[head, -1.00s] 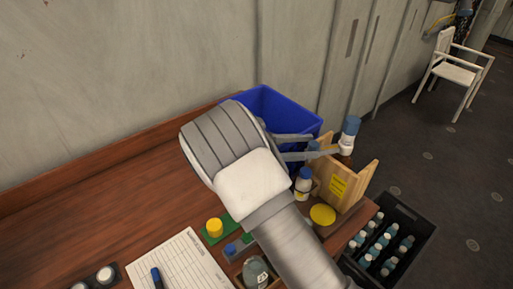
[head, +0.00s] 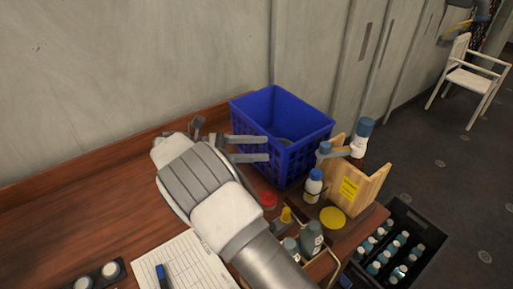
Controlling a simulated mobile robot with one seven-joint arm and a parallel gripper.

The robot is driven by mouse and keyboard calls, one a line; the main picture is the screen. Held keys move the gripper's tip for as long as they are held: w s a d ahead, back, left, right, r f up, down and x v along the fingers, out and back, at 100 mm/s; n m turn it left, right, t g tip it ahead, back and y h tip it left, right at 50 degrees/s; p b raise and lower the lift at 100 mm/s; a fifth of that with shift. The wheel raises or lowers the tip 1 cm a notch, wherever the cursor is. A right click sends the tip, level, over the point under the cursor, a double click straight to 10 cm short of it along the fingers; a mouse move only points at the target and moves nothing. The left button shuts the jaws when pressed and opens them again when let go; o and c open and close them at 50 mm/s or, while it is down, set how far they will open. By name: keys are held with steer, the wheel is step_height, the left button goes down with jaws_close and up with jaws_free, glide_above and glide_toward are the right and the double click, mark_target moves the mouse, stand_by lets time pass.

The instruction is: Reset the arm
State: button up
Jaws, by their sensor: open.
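My gripper (head: 268,149) is above the wooden table (head: 90,205), its two grey fingers apart and pointing right. Nothing shows between the fingers. The fingertips overlap the front left side of the blue crate (head: 309,141) in the picture; I cannot tell whether they touch it. My arm comes in from the bottom and hides part of the table's middle.
Right of the crate, a wooden holder (head: 372,192) has a blue-capped bottle (head: 362,138) at its top. A small white bottle (head: 313,188) and a yellow disc (head: 332,218) are nearby. A black crate of bottles (head: 431,236) is beyond the right edge.

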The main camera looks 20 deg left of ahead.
stand_by(0.3)
steer(key=s+d+r+m+g+y, duration=0.1)
steer(key=d+r+m+g+y, duration=0.3)
steer(key=d, duration=0.8)
steer(key=d+r+m+g+y, duration=0.2)
steer(key=d+r+m+y, duration=0.25)
steer(key=d, duration=0.65)
steer(key=s+d+r+m+t+y, duration=0.1)
steer(key=s+d+m+y, duration=0.3)
steer(key=s, duration=0.5)
steer(key=s+d+r+m+t+y, duration=0.2)
steer(key=s+d+m+t+y, duration=0.2)
steer(key=s+m, duration=0.5)
steer(key=shift+s+d, duration=0.15)
steer(key=shift+d, duration=0.6)
steer(key=shift+m, duration=0.25)
steer(key=shift+c, duration=1.4)
steer(key=shift+a, duration=0.1)
